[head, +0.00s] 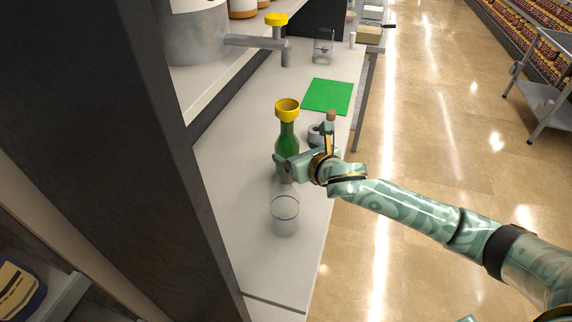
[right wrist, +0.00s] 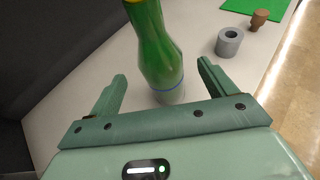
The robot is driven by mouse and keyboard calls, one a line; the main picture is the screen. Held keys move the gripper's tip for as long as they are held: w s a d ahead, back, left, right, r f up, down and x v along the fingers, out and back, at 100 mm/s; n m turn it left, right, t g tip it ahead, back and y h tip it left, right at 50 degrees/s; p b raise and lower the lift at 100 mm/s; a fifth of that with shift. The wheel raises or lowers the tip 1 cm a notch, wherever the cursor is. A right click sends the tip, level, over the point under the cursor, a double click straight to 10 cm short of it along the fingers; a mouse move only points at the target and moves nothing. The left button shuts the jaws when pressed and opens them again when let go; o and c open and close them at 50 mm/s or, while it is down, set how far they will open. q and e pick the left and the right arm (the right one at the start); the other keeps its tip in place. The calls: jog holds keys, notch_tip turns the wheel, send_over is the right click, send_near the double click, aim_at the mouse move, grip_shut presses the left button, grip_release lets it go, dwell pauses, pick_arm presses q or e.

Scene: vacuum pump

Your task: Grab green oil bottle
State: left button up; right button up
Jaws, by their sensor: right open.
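The green oil bottle (head: 288,136) stands upright on the white bench in the head view, with a yellow funnel-shaped top (head: 287,108). In the right wrist view the bottle (right wrist: 160,45) shows between and beyond my fingers, its top cut off by the frame edge. My right gripper (right wrist: 161,72) is open, with one finger on each side of the bottle's lower part. I see no finger clearly touching it. In the head view the right gripper (head: 306,150) is at the bottle's right side and partly covers its lower body. My left gripper is not in view.
A clear glass vessel (head: 285,215) stands close in front of the bottle. A grey ring (right wrist: 229,41) and a brown stopper (right wrist: 259,19) lie to its right. Behind is a green mat (head: 327,97). A dark post (head: 150,120) edges the bench on the left.

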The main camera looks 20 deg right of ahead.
jog(key=b+x, duration=0.2)
jog(key=x, duration=0.5)
jog(key=shift+w+a, duration=0.1)
jog(key=shift+w, duration=0.25)
jog(key=shift+r, duration=0.15)
jog(key=c, duration=1.2)
jog(key=shift+c, duration=0.2)
